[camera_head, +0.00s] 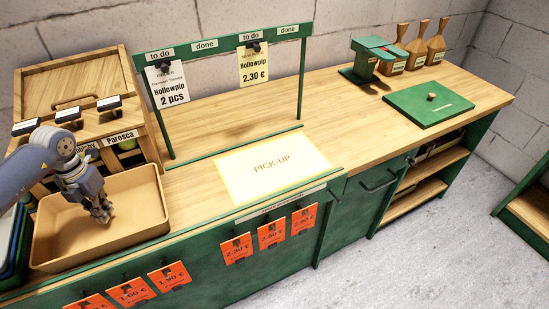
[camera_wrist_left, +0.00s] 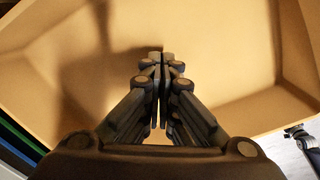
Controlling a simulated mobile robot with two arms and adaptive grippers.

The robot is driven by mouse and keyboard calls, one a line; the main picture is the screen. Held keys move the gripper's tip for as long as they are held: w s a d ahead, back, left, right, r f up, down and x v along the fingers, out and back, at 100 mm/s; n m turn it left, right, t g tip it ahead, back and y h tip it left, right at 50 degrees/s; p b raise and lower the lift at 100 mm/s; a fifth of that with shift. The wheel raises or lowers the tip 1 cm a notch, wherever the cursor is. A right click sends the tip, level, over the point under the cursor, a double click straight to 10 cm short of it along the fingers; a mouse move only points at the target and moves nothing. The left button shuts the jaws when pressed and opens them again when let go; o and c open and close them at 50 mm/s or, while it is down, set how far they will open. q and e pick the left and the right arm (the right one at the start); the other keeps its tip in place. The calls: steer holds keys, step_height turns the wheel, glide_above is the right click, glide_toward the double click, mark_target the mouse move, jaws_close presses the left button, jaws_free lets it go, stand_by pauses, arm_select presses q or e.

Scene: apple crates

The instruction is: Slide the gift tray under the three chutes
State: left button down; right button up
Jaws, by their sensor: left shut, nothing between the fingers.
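The tan, shallow tray (camera_head: 138,195) lies at the left end of the counter, in front of the slatted wooden crate unit. My left gripper (camera_head: 103,215) points down inside the tray's outline, shut and empty. In the left wrist view the closed fingers (camera_wrist_left: 160,62) are over the tray's bare floor (camera_wrist_left: 215,50). I cannot tell whether the fingertips touch it. The tray looks empty. My arm hides part of its back left side.
A PICK-UP mat (camera_head: 270,168) lies mid-counter, beside a green order rail (camera_head: 230,42) with notes. Orange price tags (camera_head: 170,277) hang on the front. Dark green and blue edges (camera_head: 14,250) stand left of the tray. A green board (camera_head: 428,106) lies far right.

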arm_select(q)
step_height(320, 180, up, 12)
steer(key=p, duration=0.7)
steer(key=shift+f+p, duration=0.25)
steer(key=shift+p, duration=0.05)
stand_by(0.4)
